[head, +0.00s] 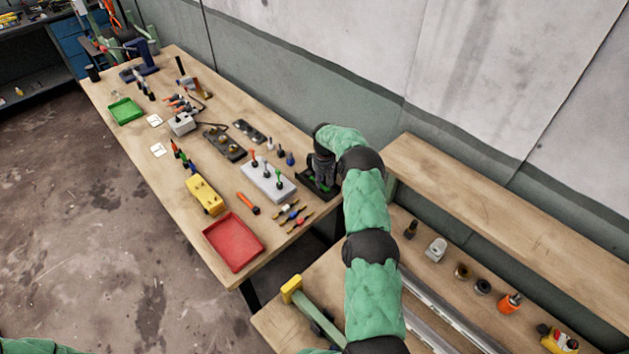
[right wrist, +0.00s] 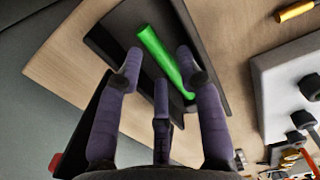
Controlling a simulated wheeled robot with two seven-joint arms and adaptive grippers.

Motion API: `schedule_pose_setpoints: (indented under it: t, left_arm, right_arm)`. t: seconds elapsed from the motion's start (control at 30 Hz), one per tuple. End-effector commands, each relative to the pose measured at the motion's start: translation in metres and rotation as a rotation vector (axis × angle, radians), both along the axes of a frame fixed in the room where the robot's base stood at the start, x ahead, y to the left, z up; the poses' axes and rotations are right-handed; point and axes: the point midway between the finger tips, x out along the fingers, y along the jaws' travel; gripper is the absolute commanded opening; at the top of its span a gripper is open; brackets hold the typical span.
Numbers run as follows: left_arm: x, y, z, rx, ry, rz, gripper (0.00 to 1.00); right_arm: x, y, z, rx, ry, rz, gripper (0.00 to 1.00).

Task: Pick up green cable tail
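The green cable tail (right wrist: 160,52) lies as a bright green rod, slanted, on a black tray (right wrist: 120,25) in the right wrist view. My right gripper (right wrist: 160,68) is open above it. Its purple-grey fingers spread to both sides of the rod, with a third finger below. I cannot tell whether any finger touches it. In the head view my right gripper (head: 321,168) hangs over the black tray (head: 311,187) at the table's right end and hides the cable. My left gripper is out of view.
A grey block holding tools (head: 266,181) stands just left of the black tray. A wooden shelf (head: 490,225) lies right of my right arm.

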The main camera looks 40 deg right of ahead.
Motion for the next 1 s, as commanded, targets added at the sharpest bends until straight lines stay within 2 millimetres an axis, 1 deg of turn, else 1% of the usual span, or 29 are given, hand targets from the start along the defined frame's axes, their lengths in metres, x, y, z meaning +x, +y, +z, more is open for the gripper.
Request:
schedule_pose_setpoints:
  t: [0.03, 0.1, 0.3, 0.37, 0.4, 0.43, 0.83, 0.93, 1.0]
  left_arm:
    - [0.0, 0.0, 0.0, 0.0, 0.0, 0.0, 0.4]
    - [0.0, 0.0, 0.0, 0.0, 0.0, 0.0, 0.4]
    - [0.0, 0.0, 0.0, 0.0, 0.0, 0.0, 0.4]
    - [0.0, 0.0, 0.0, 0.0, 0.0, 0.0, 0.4]
    - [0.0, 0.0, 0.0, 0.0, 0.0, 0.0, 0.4]
    - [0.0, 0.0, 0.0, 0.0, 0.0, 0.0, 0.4]
    - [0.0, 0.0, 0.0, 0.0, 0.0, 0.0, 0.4]
    - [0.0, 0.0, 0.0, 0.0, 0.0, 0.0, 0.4]
    - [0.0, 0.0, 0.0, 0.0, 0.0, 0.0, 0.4]
  right_arm:
    - [0.0, 0.0, -0.006, 0.0, 0.0, 0.0, 0.37]
    - [0.0, -0.001, -0.009, -0.001, -0.001, 0.0, 0.37]
    - [0.0, -0.001, -0.009, -0.001, -0.001, 0.0, 0.37]
    - [0.0, 0.0, -0.009, -0.001, -0.001, 0.0, 0.2]
    - [0.0, 0.0, -0.01, -0.001, -0.001, 0.0, 0.09]
    - [0.0, 0.0, -0.01, -0.001, -0.001, 0.0, 0.01]
    - [0.0, 0.0, -0.008, -0.001, -0.001, 0.0, 0.0]
    - [0.001, -0.001, -0.001, -0.002, -0.002, 0.0, 0.0]
    - [0.001, -0.001, 0.008, -0.002, -0.004, 0.0, 0.0]
